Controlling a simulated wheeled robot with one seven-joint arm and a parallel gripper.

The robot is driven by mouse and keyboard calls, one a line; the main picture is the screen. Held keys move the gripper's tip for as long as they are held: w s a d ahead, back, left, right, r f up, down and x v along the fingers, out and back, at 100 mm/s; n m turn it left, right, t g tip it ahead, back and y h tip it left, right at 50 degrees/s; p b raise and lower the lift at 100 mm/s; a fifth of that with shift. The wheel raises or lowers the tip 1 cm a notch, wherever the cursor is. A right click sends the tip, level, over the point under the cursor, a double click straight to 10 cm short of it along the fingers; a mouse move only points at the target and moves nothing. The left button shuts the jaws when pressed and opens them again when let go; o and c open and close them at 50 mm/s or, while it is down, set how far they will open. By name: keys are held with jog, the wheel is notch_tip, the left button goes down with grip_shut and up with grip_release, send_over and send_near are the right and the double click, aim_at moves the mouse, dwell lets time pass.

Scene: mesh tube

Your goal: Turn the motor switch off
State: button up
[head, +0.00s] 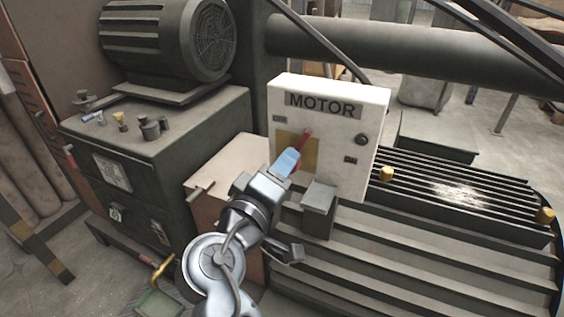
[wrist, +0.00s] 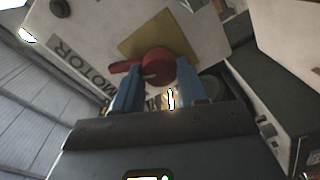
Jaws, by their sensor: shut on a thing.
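The motor switch (head: 304,138) is a red rotary handle on a yellow plate (head: 313,160). The plate is on the front of a white control box (head: 372,110) labelled MOTOR. My gripper (head: 290,161) reaches the switch from the lower left, and its blue fingers partly hide it. In the wrist view the switch (wrist: 157,65) shows a round red hub with a lever pointing left. The blue fingers of my gripper (wrist: 158,80) are on either side of the red handle, shut on it.
A dark knob (head: 361,140) is on the box's right side. A large motor (head: 165,38) stands on a dark cabinet (head: 150,170) at left. A ribbed machine bed (head: 420,265) lies below and right of the box. A thick pipe (head: 400,48) runs behind.

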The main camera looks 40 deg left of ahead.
jog(key=n+p, duration=0.2)
jog(key=n, duration=0.2)
jog(key=shift+n, duration=0.4)
jog(key=shift+f, duration=0.1)
dwell(0.3)
jog(key=o, duration=1.1)
jog(key=shift+c, duration=0.2)
jog(key=b+v, duration=0.1)
jog(key=v, duration=0.7)
jog(key=shift+w, duration=0.1)
